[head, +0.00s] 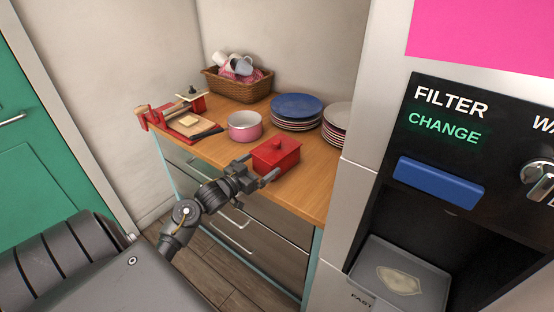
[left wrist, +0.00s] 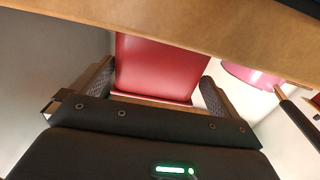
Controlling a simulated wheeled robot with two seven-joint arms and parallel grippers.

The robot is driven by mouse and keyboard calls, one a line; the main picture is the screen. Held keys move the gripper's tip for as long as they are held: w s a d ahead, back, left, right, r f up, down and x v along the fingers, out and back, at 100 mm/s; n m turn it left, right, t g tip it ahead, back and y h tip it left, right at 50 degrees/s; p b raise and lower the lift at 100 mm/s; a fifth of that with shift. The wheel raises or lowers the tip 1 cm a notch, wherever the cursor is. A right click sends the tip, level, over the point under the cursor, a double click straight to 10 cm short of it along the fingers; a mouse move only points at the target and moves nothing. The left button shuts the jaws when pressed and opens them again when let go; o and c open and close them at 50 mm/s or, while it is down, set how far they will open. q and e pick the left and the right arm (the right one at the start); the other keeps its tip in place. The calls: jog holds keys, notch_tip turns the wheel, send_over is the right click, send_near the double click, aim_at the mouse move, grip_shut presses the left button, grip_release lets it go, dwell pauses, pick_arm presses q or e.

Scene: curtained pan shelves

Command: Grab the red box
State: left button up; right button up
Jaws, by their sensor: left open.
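The red box (head: 275,156), with a lid and a small knob on top, stands near the front edge of the wooden counter (head: 308,192) in the head view. My left gripper (head: 257,170) is at its front left side with the fingers spread. In the left wrist view the red box (left wrist: 156,68) shows between the two open fingers of the left gripper (left wrist: 157,85). I cannot tell whether either finger touches it. My right gripper is not in view.
A pink pot (head: 244,127) stands behind and left of the box. Blue plates (head: 297,106) and another plate stack (head: 337,122) stand behind it. A wicker basket (head: 236,86) and a cutting board (head: 190,127) are farther back. A tall machine (head: 440,150) stands at right.

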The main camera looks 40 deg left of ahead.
aim_at(272, 156)
pick_arm(q)
jog(key=shift+w, duration=0.3)
jog(key=shift+w+r, duration=0.1)
jog(key=shift+r, duration=0.05)
jog(key=w, duration=0.1)
jog(key=w+p, duration=0.1)
jog(key=w, duration=0.2)
jog(key=shift+w+d+p, duration=0.35)
jog(key=shift+w, duration=0.05)
jog(key=c, duration=1.1)
jog(key=shift+r, duration=0.15)
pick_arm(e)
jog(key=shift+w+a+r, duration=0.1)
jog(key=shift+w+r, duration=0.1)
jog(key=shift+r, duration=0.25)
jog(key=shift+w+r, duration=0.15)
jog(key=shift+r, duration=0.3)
